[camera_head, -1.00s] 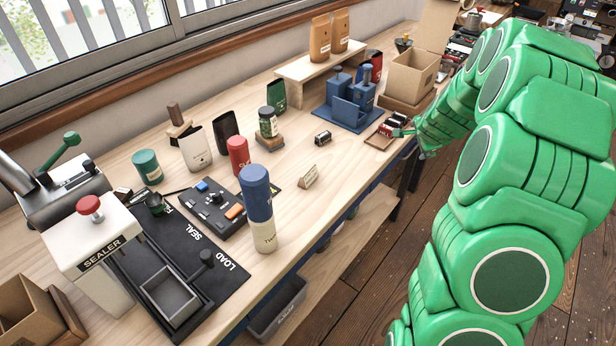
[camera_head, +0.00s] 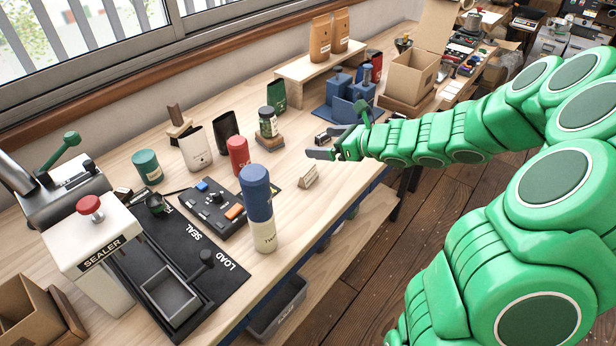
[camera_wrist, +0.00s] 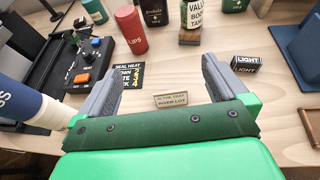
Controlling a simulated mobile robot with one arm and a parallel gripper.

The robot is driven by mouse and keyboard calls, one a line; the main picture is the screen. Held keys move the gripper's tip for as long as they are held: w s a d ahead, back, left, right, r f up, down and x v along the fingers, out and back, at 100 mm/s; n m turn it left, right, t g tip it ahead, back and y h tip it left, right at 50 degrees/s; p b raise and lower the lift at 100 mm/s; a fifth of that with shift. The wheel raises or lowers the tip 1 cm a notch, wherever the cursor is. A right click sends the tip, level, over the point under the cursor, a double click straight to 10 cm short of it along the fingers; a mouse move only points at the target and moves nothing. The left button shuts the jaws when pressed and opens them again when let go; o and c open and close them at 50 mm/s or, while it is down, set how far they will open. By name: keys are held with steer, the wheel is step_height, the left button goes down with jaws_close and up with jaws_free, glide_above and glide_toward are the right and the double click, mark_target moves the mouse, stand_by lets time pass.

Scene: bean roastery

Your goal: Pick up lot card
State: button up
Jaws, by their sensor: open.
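The lot card is a small tan sign (camera_head: 308,176) standing on the bench near its front edge. In the wrist view the card (camera_wrist: 171,100) reads "RIVER LOT" and stands upright between the two grey fingers, close to the palm side of the picture. My gripper (camera_head: 324,147) is open and empty, behind and slightly right of the card in the head view. In the wrist view the fingers of my gripper (camera_wrist: 161,66) are spread wide on either side of the card, and neither touches it.
A blue-and-cream cylinder (camera_head: 258,205) stands left of the card. A small dark block marked LIGHT (camera_wrist: 246,63) lies right of my right finger. Bare wood surrounds the card.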

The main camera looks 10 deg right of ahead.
glide_toward(310, 173)
steer(key=x, duration=0.4)
steer(key=shift+w+a+r, duration=0.1)
steer(key=shift+a+r, duration=0.05)
steer(key=shift+f+x, duration=0.2)
steer(key=shift+x, duration=3.7)
steer(key=c, duration=0.9)
